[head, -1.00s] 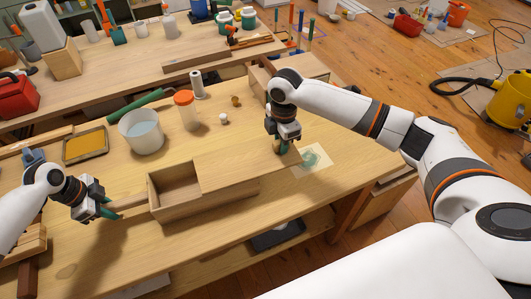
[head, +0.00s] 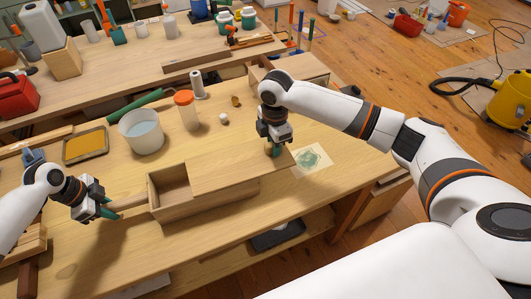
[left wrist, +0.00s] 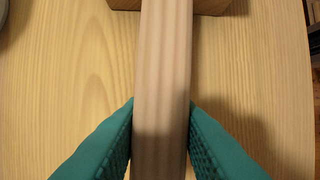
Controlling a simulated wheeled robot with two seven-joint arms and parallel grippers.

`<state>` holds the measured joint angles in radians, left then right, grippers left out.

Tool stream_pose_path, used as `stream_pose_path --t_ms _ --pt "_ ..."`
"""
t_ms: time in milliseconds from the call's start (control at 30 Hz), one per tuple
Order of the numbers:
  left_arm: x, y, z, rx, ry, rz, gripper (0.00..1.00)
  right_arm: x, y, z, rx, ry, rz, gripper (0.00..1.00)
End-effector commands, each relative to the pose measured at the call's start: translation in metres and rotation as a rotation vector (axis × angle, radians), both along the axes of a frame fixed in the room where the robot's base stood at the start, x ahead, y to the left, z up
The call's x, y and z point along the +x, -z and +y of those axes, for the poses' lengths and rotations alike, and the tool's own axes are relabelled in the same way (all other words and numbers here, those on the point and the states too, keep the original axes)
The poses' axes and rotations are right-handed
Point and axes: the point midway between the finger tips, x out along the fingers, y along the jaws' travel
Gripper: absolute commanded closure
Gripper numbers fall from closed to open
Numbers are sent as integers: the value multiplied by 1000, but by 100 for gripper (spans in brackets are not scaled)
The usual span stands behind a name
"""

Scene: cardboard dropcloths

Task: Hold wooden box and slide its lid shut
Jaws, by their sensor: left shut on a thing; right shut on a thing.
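The wooden box (head: 215,204) lies on the workbench, its left part open to the inside. Its flat lid (head: 238,163) covers the right part and sticks out past the box's right end. A pale bar handle (head: 130,202) juts from the box's left end. My left gripper (head: 106,208) is shut on this handle; the left wrist view shows the handle (left wrist: 162,70) between both teal fingers (left wrist: 160,135). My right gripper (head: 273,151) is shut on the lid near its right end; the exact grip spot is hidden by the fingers.
Behind the box stand a white bucket (head: 141,134), an orange-capped jar (head: 188,113), a small white pot (head: 224,118) and a tray of yellow stuff (head: 85,146). A stained paper (head: 311,160) lies right of the lid. Bare bench lies in front of the box.

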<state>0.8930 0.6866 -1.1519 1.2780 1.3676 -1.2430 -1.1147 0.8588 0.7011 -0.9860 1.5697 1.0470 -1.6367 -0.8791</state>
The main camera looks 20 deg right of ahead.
Motion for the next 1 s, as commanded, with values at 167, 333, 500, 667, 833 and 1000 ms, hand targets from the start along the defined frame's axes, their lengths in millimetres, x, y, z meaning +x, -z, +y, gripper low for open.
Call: stream_pose_path --t_ms 167,333,500,667,833,1000 --pt "-1 1 0 1 -2 2 94 -1 2 9 0 -4 5 92" --pt "-1 1 0 1 -2 2 94 -1 2 16 0 -6 5 92" --pt "-1 1 0 1 -2 2 94 -1 2 22 1 -4 6 92" --pt "-1 1 0 1 -2 2 94 0 2 29 2 -5 6 92" --pt "-1 1 0 1 -2 2 94 0 2 34 1 -5 6 92" --pt "-1 1 0 1 -2 2 94 0 2 36 0 -4 6 92"
